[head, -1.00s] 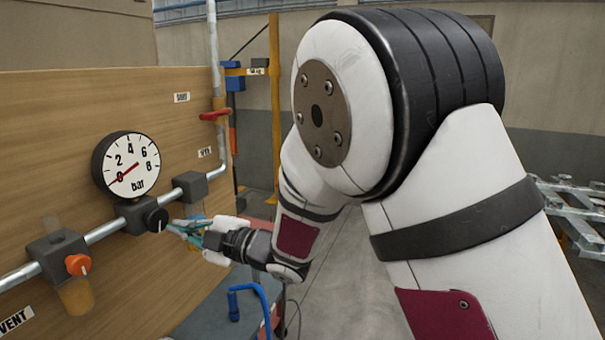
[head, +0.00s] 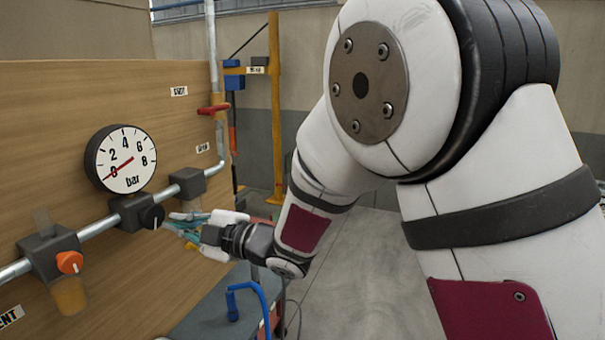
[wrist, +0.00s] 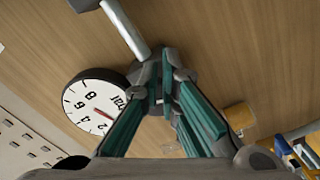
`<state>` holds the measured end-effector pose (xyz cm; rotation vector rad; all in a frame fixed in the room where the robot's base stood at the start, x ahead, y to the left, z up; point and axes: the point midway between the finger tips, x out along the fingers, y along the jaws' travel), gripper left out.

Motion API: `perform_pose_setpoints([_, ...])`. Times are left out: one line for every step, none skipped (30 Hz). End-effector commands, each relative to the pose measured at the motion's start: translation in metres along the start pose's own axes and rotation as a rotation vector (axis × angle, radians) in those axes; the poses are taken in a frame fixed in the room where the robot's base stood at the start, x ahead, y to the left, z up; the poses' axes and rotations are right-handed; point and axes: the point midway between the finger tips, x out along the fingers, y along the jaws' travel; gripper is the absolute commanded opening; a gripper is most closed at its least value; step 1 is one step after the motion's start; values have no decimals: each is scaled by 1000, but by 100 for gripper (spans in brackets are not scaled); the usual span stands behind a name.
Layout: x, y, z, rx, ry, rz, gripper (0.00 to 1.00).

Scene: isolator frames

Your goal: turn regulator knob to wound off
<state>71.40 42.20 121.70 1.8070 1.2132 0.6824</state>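The regulator knob (head: 152,216) is a round black knob on a dark block on the pipe, below the gauge. The gauge (head: 125,159) is white with a black rim and marked bar; its red needle points at 0. My gripper (head: 168,222) reaches in from the right, its teal-padded fingertips at the knob's right side. In the wrist view, the gripper (wrist: 165,80) has its fingers converging at the dark regulator body beside the gauge (wrist: 97,104). The fingers hide most of the knob there. I cannot tell whether they grip it.
An orange knob (head: 69,262) sits on another block to the left, with an amber bowl (head: 69,296) below. A red valve handle (head: 213,109) is on the upright pipe behind. A blue-handled cart (head: 233,298) stands below my arm. Grey floor is open to the right.

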Motion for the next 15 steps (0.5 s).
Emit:
perform_pose_setpoints([8,10,-10,-4,25,22,0])
perform_pose_setpoints([8,10,-10,-4,25,22,0])
perform_pose_setpoints([8,10,-10,-4,25,22,0])
perform_pose_setpoints([8,11,-10,-4,25,22,0])
perform_pose_setpoints([8,11,-10,-4,25,22,0])
perform_pose_setpoints([8,11,-10,-4,25,23,0])
perform_pose_setpoints([8,12,-10,-4,25,23,0])
perform_pose_setpoints([8,12,-10,-4,26,23,0])
perform_pose_setpoints([8,12,-10,-4,26,23,0])
perform_pose_setpoints([8,12,-11,-4,27,23,0])
perform_pose_setpoints([8,13,-11,-4,27,23,0])
perform_pose_setpoints([8,13,-11,-4,27,22,0])
perform_pose_setpoints([8,13,-11,-4,27,22,0])
perform_pose_setpoints([8,13,-11,-4,27,22,0])
perform_pose_setpoints([8,13,-11,-4,26,22,0])
